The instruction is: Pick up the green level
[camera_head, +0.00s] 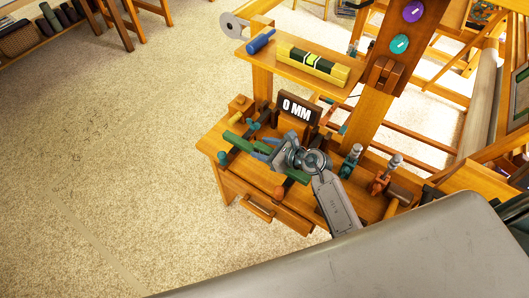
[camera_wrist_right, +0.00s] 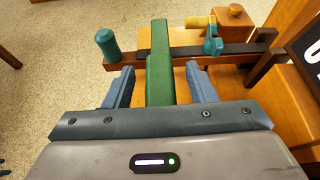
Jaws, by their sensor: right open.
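A long green bar, which looks like the green level (camera_head: 240,142), lies on the wooden bench top, partly hidden under my right gripper. In the right wrist view the green bar (camera_wrist_right: 160,62) runs away from me between the two blue fingers. My right gripper (camera_head: 264,149) is over the bar. In the wrist view its fingers (camera_wrist_right: 160,88) are open, one on each side of the bar, with a visible gap on the left. A yellow level with a green middle (camera_head: 312,62) lies on the upper shelf. My left gripper is not in view.
A dark clamp bar (camera_wrist_right: 190,53) with teal knobs lies across the bench close to the green bar. A "0 MM" sign (camera_head: 297,110) stands behind. A blue cylinder (camera_head: 260,41) is on the shelf (camera_head: 330,88). Small clamps (camera_head: 350,160) stand to the right. Carpet at left is clear.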

